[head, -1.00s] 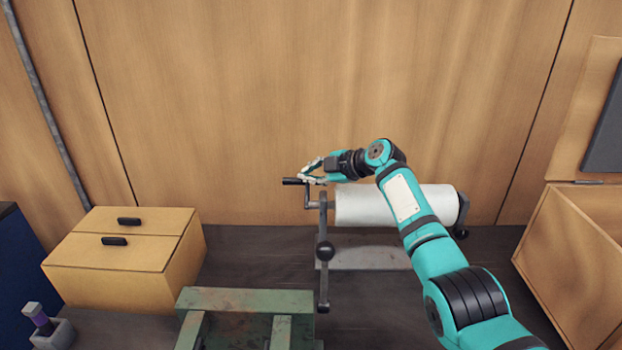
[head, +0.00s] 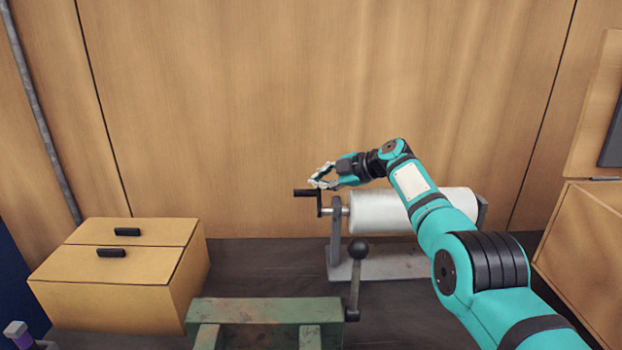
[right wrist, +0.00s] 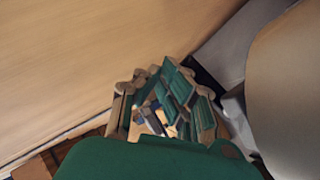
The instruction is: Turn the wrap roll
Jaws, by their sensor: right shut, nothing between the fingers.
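The white wrap roll (head: 375,211) lies horizontally on a grey metal stand (head: 335,238) near the back wall. A crank with a black handle (head: 305,193) sticks out at the roll's left end, its handle pointing left. My right gripper (head: 317,181) is shut and empty, just above and right of the handle; whether it touches the crank I cannot tell. In the right wrist view its fingers (right wrist: 165,105) show beside the grey stand, with the pale roll (right wrist: 292,85) at the right edge. My right forearm hides part of the roll. My left gripper is out of view.
A wooden drawer box (head: 100,300) stands at left. A green metal frame (head: 265,311) and a ball-topped lever (head: 359,248) stand in front of the roll. An open wooden crate (head: 585,250) is at right. The wooden wall (head: 230,120) rises close behind.

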